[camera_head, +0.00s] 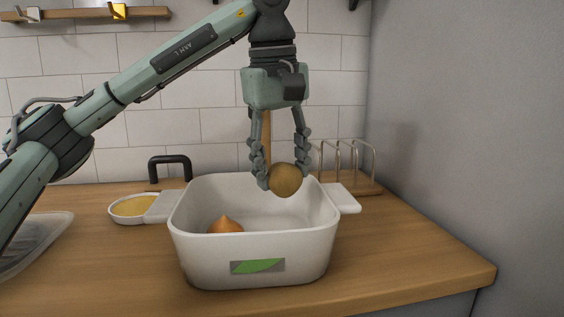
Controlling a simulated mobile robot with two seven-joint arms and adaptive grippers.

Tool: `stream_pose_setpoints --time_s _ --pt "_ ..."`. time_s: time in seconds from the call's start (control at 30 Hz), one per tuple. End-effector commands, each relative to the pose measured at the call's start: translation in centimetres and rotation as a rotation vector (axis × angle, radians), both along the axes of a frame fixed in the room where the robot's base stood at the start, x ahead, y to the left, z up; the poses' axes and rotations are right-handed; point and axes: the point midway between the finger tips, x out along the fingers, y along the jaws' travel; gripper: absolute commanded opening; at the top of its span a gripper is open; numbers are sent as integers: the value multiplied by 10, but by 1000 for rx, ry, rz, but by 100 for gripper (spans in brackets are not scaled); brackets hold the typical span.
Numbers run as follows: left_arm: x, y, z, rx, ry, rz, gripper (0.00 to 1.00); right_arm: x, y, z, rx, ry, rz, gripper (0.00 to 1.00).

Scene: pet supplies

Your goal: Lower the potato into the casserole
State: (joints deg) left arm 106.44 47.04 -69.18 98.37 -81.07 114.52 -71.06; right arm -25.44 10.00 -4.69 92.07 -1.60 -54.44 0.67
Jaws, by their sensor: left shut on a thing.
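The potato (285,181) is brown and round. My left gripper (283,178) is shut on it, pointing down. It holds the potato over the right part of the casserole, about level with the far rim. An orange-brown onion-like item (225,224) sits inside at the left. The front wall hides most of the casserole's floor. My right gripper is not in view.
A small dish of yellow contents (133,206) stands left of the casserole. A wire rack (350,163) with a wooden base is behind at the right. A clear tray (30,243) is at far left. Bare wooden counter (420,262) lies to the right.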

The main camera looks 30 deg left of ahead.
Motion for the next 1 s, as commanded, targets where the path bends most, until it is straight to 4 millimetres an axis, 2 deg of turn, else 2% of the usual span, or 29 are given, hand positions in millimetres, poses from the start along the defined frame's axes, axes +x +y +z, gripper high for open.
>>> stream_pose_setpoints --time_s 0.7,1.0 --pt "0 0 -38 -1 -1 0 15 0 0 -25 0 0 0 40" --pt "0 0 -39 -1 -1 0 15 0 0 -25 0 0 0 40"
